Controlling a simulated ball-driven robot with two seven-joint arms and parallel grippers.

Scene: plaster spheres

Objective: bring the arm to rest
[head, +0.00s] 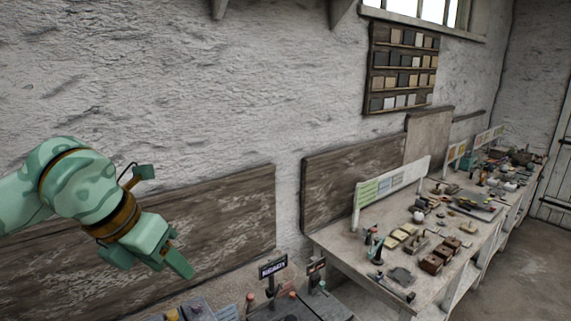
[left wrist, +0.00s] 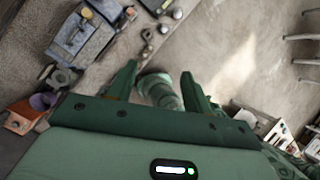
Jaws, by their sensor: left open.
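My left arm (head: 85,188) comes in from the left in the head view, green with brown bands. Its left gripper (head: 158,262) hangs in the air in front of the wall, fingers pointing down and to the right. In the left wrist view the two fingers of the left gripper (left wrist: 160,72) stand apart with nothing held between them. The gripper is above the surface and touches nothing that I can see. My right gripper is in neither view.
A long workbench (head: 340,248) with many small items runs along the wall to the right. Dark signs (head: 272,268) stand at the bottom middle. A sample rack (head: 402,66) hangs on the wall. The left wrist view shows a grey case (left wrist: 82,35) and bare floor (left wrist: 235,50).

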